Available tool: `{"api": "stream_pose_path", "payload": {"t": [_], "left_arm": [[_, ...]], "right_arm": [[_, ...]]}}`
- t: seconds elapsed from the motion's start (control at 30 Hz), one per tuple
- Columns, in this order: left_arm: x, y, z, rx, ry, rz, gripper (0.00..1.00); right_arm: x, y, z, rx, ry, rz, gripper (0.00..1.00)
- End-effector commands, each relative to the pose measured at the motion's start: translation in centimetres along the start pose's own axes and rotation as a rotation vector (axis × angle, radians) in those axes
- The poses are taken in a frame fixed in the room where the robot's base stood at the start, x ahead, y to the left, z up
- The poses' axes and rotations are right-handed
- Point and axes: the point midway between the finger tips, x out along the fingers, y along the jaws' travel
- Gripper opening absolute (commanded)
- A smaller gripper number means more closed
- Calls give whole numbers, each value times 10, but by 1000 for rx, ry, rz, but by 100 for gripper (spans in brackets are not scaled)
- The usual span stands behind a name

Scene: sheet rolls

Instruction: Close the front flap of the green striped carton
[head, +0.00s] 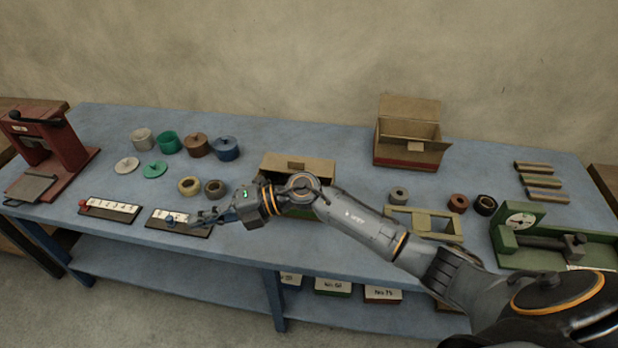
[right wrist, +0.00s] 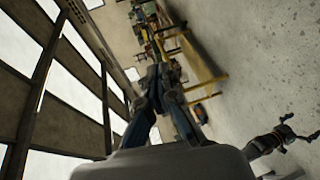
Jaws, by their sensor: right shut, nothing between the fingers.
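The green striped carton (head: 322,171) stands near the middle of the table. An upright brown flap shows along its back, and a green band shows low on its front. My right arm crosses its middle, so most of its front and its front flap are hidden; I cannot tell how that flap lies. My right gripper (head: 203,217) is shut and empty. It is left of the carton and apart from it, over or just above a dark board with a white numbered strip (head: 157,213). My left gripper is not in the head view.
An open red-striped carton (head: 390,155) stands at the back right. A wooden frame (head: 447,226) and green gauge device (head: 502,240) are on the right; several rolls and lids are on the left. A red press (head: 62,142) stands at far left. The right wrist view shows mostly room and floor.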

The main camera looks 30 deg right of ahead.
Motion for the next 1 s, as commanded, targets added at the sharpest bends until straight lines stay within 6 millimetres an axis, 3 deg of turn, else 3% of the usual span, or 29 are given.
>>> {"api": "stream_pose_path", "payload": {"t": [0.13,0.23,0.4,0.5,0.63,0.77,1.0], "left_arm": [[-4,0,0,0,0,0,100],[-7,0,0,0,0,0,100],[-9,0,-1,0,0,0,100],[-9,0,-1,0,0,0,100],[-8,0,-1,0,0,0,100],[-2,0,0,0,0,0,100],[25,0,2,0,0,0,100]], "right_arm": [[-37,-36,8,-191,178,-403,0],[-86,-60,28,-253,239,-705,0],[-175,-71,65,-256,244,-1125,0],[-209,-68,76,-235,230,-1264,0],[-228,-66,81,-218,217,-1342,0],[-228,-76,81,-215,217,-1351,0],[-219,-116,79,-215,219,-1348,0]]}}
